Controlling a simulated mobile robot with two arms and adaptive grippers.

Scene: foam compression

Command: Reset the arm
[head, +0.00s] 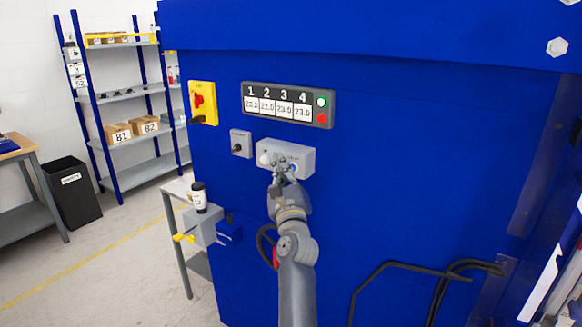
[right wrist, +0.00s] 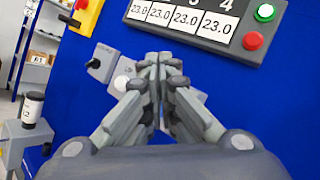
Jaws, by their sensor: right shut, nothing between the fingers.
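My right gripper (head: 281,178) is shut with nothing between its fingers. It is in front of a grey control box (head: 302,155) on the blue machine panel (head: 400,180). In the right wrist view the gripper (right wrist: 158,65) points at the panel and covers much of this box; a white round button (right wrist: 122,84) shows just left of the fingertips. I cannot tell whether the fingertips touch the box. My left gripper is not in view.
Above is a display (head: 283,104) reading 23.0 in each slot, with green and red buttons at its right. A yellow switch box (head: 202,102) and small grey switch (head: 241,144) are left. A cup (head: 199,197) stands lower left. Black cables (head: 400,267) run lower right.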

